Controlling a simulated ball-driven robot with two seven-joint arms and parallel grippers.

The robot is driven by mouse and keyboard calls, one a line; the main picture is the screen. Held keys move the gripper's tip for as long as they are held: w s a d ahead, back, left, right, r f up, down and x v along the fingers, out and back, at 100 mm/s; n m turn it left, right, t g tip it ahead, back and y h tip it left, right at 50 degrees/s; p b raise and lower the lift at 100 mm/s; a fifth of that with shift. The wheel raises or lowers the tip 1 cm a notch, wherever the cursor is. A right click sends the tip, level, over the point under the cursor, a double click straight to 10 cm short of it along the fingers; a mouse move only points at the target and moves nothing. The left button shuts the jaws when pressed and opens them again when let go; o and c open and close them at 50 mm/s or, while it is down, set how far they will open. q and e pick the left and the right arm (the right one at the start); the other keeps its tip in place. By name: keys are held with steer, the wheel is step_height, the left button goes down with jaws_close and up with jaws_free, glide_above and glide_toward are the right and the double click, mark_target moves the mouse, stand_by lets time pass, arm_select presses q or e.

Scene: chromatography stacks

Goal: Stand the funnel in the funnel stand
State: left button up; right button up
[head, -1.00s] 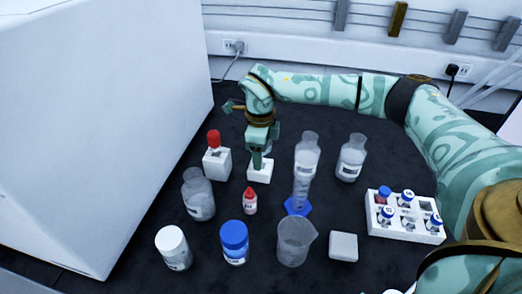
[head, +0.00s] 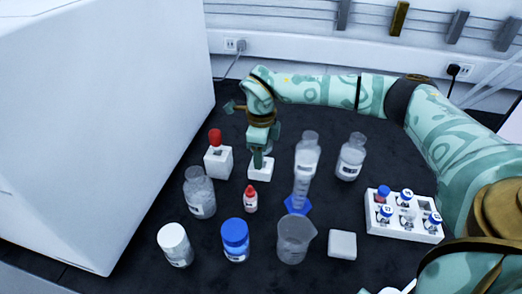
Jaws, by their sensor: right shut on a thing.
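My right gripper (head: 259,152) points down over a small white block (head: 260,174), which looks like the funnel stand. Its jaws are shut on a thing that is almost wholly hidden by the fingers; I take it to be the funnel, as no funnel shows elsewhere. The fingers are right at the top of the block. I cannot tell whether the held thing sits in the block or just above it. My left gripper is not in view.
A red-topped dropper in a white block (head: 218,162) stands close left. Around are a clear bottle (head: 199,195), a red-capped bottle (head: 250,200), a measuring cylinder (head: 303,180), a beaker (head: 294,240) and a vial rack (head: 402,228). A big white cabinet (head: 100,120) bounds the left.

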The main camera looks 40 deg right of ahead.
steer(key=shift+f, duration=1.1)
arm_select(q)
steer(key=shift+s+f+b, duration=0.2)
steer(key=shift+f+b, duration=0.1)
arm_select(e)
steer(key=shift+s+f, duration=0.1)
steer(key=shift+s, duration=0.05)
